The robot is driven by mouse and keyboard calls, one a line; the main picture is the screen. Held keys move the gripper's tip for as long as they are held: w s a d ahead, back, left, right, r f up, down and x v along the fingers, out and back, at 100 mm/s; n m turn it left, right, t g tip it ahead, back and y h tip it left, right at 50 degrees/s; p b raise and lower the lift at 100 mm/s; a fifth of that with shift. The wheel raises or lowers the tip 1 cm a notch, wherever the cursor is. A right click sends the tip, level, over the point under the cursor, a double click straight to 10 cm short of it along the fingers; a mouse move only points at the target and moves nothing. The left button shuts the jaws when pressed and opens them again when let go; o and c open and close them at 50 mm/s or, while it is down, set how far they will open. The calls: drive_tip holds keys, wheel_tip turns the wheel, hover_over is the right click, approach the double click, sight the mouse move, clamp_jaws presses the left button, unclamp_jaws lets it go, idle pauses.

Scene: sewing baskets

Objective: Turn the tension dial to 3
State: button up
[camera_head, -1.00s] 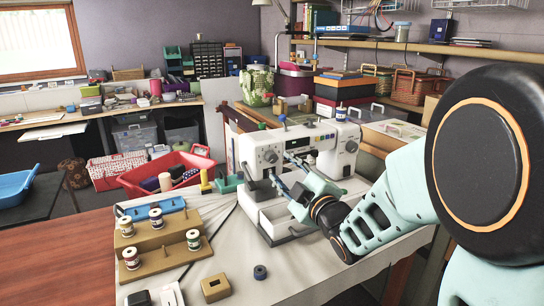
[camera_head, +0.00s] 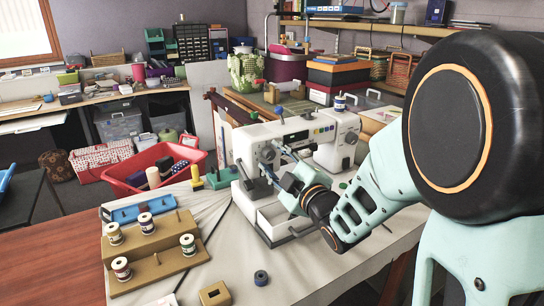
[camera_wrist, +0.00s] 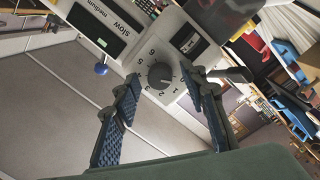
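The white sewing machine (camera_head: 300,150) stands on the pale table. Its dark, round tension dial (camera_wrist: 160,76) shows in the wrist view, on a light plate with numbers around it. I cannot read its exact setting. In the head view, the dial area (camera_head: 267,154) is on the machine's left end. My gripper (camera_wrist: 163,82) is open, with one blue-grey finger on each side of the dial in the picture. A gap shows between each finger and the dial. The gripper also shows in the head view (camera_head: 274,172), at the machine's left end.
A spool stand (camera_head: 150,262) with several spools is at the table's left. A red basket (camera_head: 120,180) is behind. A lever with a blue ball (camera_wrist: 101,69) sits left of the dial.

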drive_tip(key=shift+c, duration=0.3)
clamp_jaws()
